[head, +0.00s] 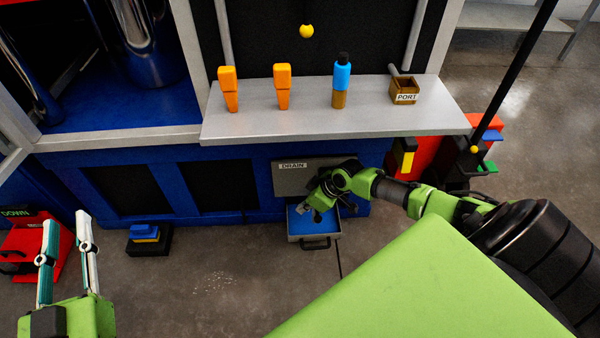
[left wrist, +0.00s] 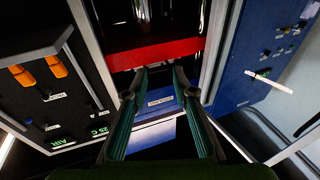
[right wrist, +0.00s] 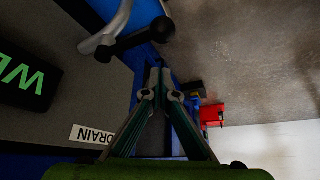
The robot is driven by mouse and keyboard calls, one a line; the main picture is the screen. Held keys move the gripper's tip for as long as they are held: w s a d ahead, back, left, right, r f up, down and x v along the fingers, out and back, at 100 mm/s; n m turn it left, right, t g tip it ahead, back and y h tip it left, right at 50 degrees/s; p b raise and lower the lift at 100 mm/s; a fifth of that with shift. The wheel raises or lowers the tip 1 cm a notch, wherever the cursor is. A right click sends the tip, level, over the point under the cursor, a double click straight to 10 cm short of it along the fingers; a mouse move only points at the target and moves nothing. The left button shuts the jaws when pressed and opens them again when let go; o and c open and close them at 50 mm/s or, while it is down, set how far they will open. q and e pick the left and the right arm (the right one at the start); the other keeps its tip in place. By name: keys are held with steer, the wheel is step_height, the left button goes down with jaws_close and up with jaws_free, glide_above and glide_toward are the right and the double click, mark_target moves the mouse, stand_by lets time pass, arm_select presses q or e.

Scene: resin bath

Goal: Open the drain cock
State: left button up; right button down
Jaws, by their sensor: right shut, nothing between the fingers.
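The drain cock shows in the right wrist view as a black handle (right wrist: 130,40) beside a pale curved pipe (right wrist: 108,32). A DRAIN label (right wrist: 92,134) is on the grey panel next to it; the label (head: 293,166) also shows in the head view. My right gripper (right wrist: 160,72) is shut and empty, with its tips a little below the handle and apart from it in that picture. In the head view my right gripper (head: 314,206) is in front of the drain panel and hides the cock. My left gripper (head: 65,220) is open and empty at the far left.
A grey drawer-like tray with a blue inside (head: 299,239) lies below the drain. A grey shelf (head: 440,122) above holds two orange handles, a blue bottle (head: 342,76) and a PORT box (head: 404,88). A black pedal with a blue top (head: 146,233) stands on open floor.

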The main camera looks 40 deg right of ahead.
arm_select(q)
step_height(320, 180, down, 6)
steer(key=a+g+y+p, duration=0.1)
steer(key=g, duration=0.2)
steer(key=shift+s, duration=0.2)
steer(key=shift+f, duration=0.1)
stand_by(0.4)
